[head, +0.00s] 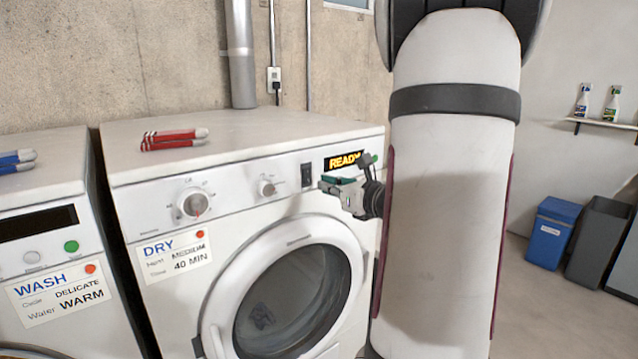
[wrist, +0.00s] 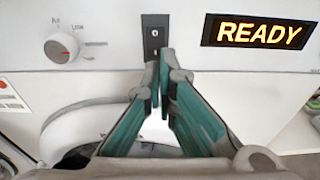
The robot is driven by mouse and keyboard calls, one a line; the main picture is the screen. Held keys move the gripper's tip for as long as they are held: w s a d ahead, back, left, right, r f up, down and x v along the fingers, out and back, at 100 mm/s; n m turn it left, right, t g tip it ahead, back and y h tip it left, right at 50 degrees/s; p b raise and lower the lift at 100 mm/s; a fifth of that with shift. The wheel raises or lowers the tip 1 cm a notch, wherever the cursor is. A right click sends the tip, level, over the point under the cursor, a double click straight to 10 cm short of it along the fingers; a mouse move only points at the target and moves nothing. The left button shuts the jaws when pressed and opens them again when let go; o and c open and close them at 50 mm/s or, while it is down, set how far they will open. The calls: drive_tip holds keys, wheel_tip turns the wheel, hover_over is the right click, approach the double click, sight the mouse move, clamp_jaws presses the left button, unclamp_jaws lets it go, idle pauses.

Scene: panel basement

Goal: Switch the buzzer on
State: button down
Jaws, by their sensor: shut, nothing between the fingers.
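A black rocker switch (head: 307,175) sits on the front panel of the dryer (head: 130,190), left of the lit READY display (head: 343,161). In the wrist view the switch (wrist: 155,34) has a pale mark on its upper half; its lower end is close behind my fingertips. I cannot read a buzzer label on it. My gripper (head: 326,184) is shut and empty, pointing at the panel just below and right of the switch. In the wrist view its fingertips (wrist: 160,72) overlap the switch's lower edge; I cannot tell whether they touch it.
A small knob (wrist: 62,48) is left of the switch, and a larger dial (head: 194,203) farther left. The round dryer door (head: 345,237) is below. A washer (head: 40,210) stands at left; bins (head: 552,232) stand at right.

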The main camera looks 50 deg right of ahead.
sight(310, 181)
drive_tip(key=shift+x, duration=1.8)
